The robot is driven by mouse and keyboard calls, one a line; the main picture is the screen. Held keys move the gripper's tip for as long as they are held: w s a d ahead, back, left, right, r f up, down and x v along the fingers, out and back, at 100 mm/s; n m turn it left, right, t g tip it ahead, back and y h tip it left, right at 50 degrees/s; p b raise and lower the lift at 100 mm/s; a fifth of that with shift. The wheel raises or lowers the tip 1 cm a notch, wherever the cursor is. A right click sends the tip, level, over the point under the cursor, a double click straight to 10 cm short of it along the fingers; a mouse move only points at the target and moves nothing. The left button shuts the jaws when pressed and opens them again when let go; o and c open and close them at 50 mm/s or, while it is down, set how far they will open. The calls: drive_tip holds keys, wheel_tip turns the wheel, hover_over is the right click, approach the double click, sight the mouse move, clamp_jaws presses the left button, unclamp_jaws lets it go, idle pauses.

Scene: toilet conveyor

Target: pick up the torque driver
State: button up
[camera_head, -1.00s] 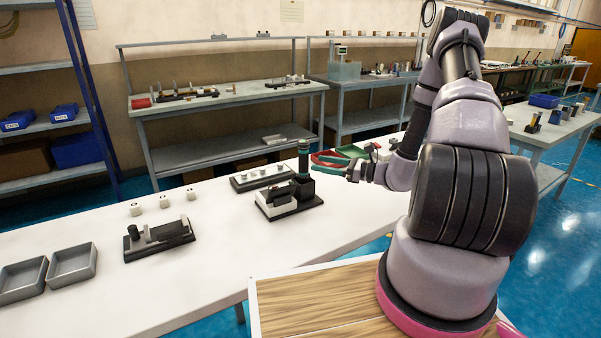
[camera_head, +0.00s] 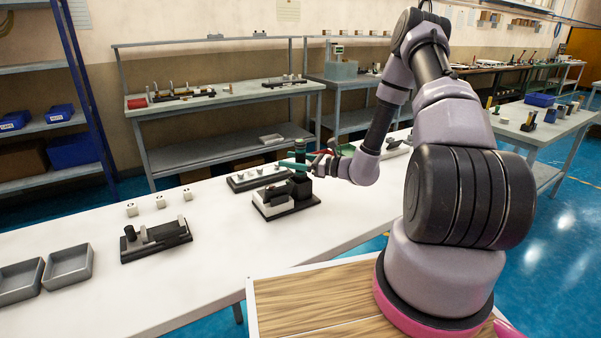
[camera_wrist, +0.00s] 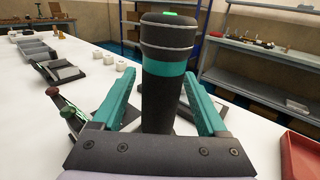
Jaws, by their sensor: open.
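The torque driver (camera_wrist: 166,75) is a dark upright cylinder with a teal band and a small green light on top. In the wrist view it stands between the two teal fingers of my gripper (camera_wrist: 166,105), which are open, with a gap on each side. In the head view the torque driver (camera_head: 300,153) stands upright in a black holder on a dark base (camera_head: 286,206). My gripper (camera_head: 302,163) reaches it from the right, low and level. The lower end of the driver is hidden by the holder and by my gripper's palm.
On the white table (camera_head: 215,265) a dark fixture (camera_head: 156,243), several white cubes (camera_head: 160,201) and two grey trays (camera_head: 68,266) stand to the left. Another fixture (camera_head: 258,178) lies just behind the driver. A red bin (camera_wrist: 301,153) is close on the right in the wrist view.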

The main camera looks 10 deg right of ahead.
clamp_jaws()
drive_tip(key=shift+r, duration=0.15)
wheel_tip(320, 180, up, 10)
idle(0.7)
